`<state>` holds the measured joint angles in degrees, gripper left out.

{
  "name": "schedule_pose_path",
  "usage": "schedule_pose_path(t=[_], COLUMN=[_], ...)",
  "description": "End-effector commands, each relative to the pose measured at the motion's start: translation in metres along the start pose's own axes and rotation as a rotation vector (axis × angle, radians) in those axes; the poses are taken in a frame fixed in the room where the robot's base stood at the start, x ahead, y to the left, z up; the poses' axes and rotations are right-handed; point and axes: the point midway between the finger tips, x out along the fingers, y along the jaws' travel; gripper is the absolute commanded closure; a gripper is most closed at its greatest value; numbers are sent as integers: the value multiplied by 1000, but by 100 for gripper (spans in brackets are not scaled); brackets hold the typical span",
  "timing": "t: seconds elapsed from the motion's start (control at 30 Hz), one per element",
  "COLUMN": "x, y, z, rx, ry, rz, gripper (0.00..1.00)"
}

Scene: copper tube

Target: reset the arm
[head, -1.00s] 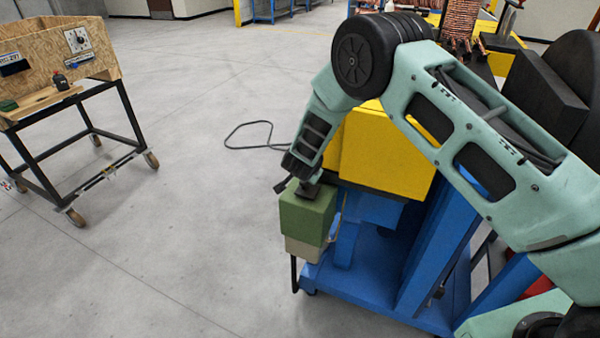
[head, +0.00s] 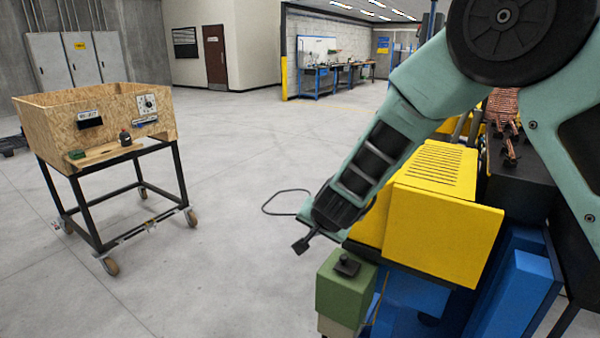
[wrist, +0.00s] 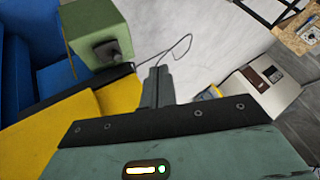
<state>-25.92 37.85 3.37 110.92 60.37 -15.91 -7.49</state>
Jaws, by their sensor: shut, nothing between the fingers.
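My gripper (head: 303,243) hangs at the end of my raised arm in the head view, to the left of the yellow machine and up and left of the green box (head: 343,292). Its fingers are shut and empty; the wrist view shows them (wrist: 157,76) side by side, pointing out over the floor. The green box has a dark knob or handle (head: 346,266) on top. In the wrist view the green box (wrist: 95,30) and its dark knob (wrist: 107,49) are to the left of the fingers, apart from them.
The yellow machine (head: 440,225) on its blue base (head: 515,295) stands close below and right of my arm. A wooden-sided cart (head: 95,125) on wheels is at the left. A dark cable loop (head: 285,200) lies on the floor. The floor between is open.

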Motion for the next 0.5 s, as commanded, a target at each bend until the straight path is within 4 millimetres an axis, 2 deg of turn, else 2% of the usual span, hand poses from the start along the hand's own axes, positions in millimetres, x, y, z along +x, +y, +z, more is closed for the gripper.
schedule_pose_path(t=[0.03,0.1,0.17,0.23,0.33,0.4,0.5], x=[-28,-67,-101,-141,-193,-224,-258], y=[-11,-19,-17,-6,25,54,97], z=[19,51,78,109,147,168,186], rx=[-68,-181,-286,-418,-616,-749,-910], ry=[-77,-193,-287,-389,-518,-590,-666], rz=[-57,-120,-160,-188,-190,-167,-109], gripper=[100,100,100,100,100,100,100])
